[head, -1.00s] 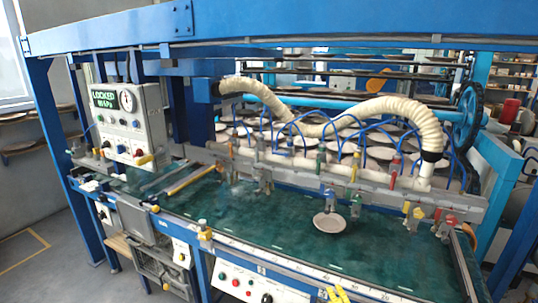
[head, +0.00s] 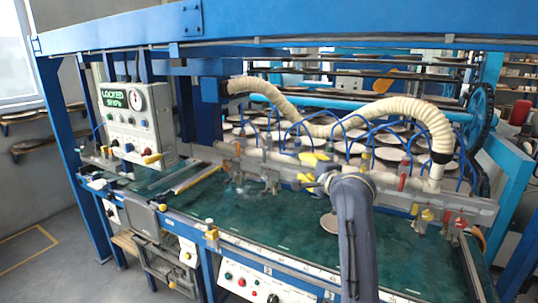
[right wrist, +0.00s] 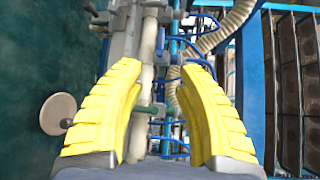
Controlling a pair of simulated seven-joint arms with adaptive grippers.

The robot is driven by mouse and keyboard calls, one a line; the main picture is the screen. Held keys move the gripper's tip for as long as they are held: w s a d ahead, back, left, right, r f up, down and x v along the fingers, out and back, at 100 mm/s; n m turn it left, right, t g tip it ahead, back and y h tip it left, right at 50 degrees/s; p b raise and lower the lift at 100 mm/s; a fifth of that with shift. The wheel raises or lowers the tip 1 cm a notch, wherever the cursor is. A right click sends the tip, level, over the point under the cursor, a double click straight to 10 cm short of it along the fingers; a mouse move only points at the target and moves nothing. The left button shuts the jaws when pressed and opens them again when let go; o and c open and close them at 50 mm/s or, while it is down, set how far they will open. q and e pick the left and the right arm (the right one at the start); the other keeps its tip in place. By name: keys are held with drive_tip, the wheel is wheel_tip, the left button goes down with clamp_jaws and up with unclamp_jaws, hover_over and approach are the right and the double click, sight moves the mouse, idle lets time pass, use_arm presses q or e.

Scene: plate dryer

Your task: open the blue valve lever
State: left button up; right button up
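Valve levers of several colours line the pale manifold pipe (head: 278,160) above the green table. A small blue part (head: 297,144), probably the blue valve lever, shows on the pipe just left of my right gripper in the head view. My right gripper (head: 309,169) has yellow fingers and hovers at the pipe. In the right wrist view the fingers (right wrist: 158,68) are spread apart with nothing held. A green lever (right wrist: 150,108) shows between them, beyond the fingers. Whether they touch anything cannot be told. My left gripper is out of view.
A round plate (head: 329,223) lies on the green table (head: 265,215), partly hidden by my right arm. The ribbed hose (head: 411,107) arches above the manifold. A red lever (head: 403,174) stands right of my arm. The control panel (head: 136,127) is at left.

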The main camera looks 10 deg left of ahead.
sight(287, 154)
drive_tip(key=x, duration=1.7)
drive_tip(key=shift+w+d+r, duration=0.1)
drive_tip(key=shift+w+d, duration=0.1)
drive_tip(key=shift+w, duration=0.1)
drive_tip(key=shift+c, duration=0.4)
clamp_jaws()
